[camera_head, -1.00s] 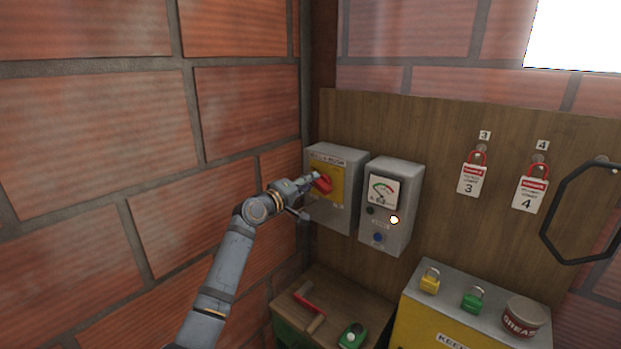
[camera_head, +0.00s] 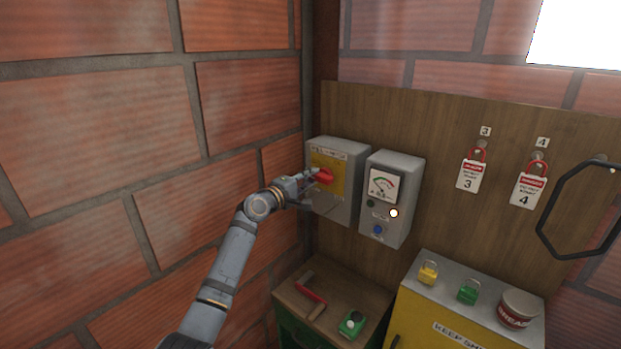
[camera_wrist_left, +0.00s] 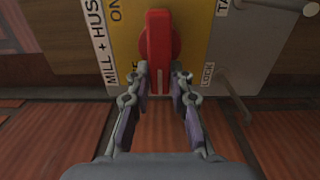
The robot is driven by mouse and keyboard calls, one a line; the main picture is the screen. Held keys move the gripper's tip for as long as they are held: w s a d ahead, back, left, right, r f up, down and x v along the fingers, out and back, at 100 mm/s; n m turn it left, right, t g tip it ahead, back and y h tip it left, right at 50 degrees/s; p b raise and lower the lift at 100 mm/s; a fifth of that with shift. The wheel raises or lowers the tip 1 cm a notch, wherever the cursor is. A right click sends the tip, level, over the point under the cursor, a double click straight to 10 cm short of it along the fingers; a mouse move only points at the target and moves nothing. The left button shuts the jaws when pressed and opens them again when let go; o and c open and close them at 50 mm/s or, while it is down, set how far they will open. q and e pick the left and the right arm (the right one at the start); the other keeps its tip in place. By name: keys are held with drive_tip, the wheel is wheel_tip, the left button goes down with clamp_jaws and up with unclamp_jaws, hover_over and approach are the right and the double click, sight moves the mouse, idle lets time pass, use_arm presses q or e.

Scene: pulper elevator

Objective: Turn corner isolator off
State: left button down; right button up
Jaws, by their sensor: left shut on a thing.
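The corner isolator is a grey box (camera_head: 347,157) with a yellow plate (camera_head: 338,165) and a red rotary handle (camera_head: 323,176), mounted by the wall corner. My left gripper (camera_head: 313,177) is at the handle. In the left wrist view, the gripper (camera_wrist_left: 160,74) is shut on the near end of the red handle (camera_wrist_left: 158,40), one finger on each side. The plate lettering near the fingers is partly hidden. My right gripper is not in view.
A grey meter box (camera_head: 391,199) with a gauge, lamp and blue button stands close right of the isolator. Below are a wooden-topped cabinet (camera_head: 290,296) with tools and a yellow cabinet (camera_head: 420,305) with padlocks and a tin. The brick wall (camera_head: 130,150) is close on the left.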

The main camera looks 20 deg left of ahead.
use_arm(q)
drive_tip(key=shift+f, duration=0.15)
drive_tip(key=c, duration=1.2)
unclamp_jaws()
drive_tip(key=shift+s+a, duration=0.15)
drive_tip(key=shift+s, duration=0.1)
drive_tip(key=v, duration=1.1)
drive_tip(key=shift+s, duration=0.25)
